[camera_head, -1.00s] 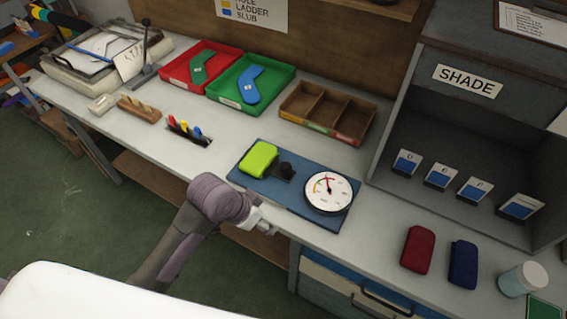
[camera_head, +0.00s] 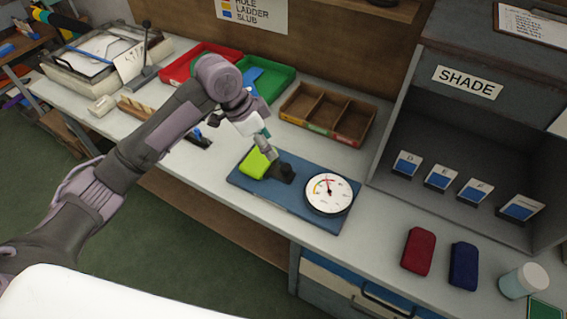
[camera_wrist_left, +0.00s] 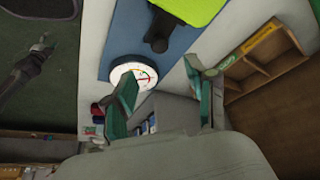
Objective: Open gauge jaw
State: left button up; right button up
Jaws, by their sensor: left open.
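The gauge (camera_head: 329,193) has a white round dial and sits on the right of a blue base plate (camera_head: 312,221). A lime-green block (camera_head: 253,163) lies at the left of the plate, and a black jaw knob (camera_head: 284,172) stands between block and dial. My left gripper (camera_head: 268,148) is just above the block's right side and the knob, partly covering the block. In the left wrist view its two teal fingers (camera_wrist_left: 163,88) are spread apart and empty, with the dial (camera_wrist_left: 136,76), the knob (camera_wrist_left: 157,42) and the green block (camera_wrist_left: 192,8) beyond them. My right gripper is not in view.
A brown divided tray (camera_head: 328,112) and a green tray (camera_head: 277,82) stand behind the plate. Red (camera_head: 418,250) and navy (camera_head: 463,264) blocks and a jar (camera_head: 523,280) are to the right. The SHADE shelf (camera_head: 450,210) rises at the right.

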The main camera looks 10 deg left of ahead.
aim_at(285, 167)
pick_arm(q)
jog(key=x, duration=1)
jog(key=shift+d+f+p, duration=0.15)
jog(key=shift+f+p, duration=0.2)
jog(key=shift+f, duration=0.05)
grip_shut()
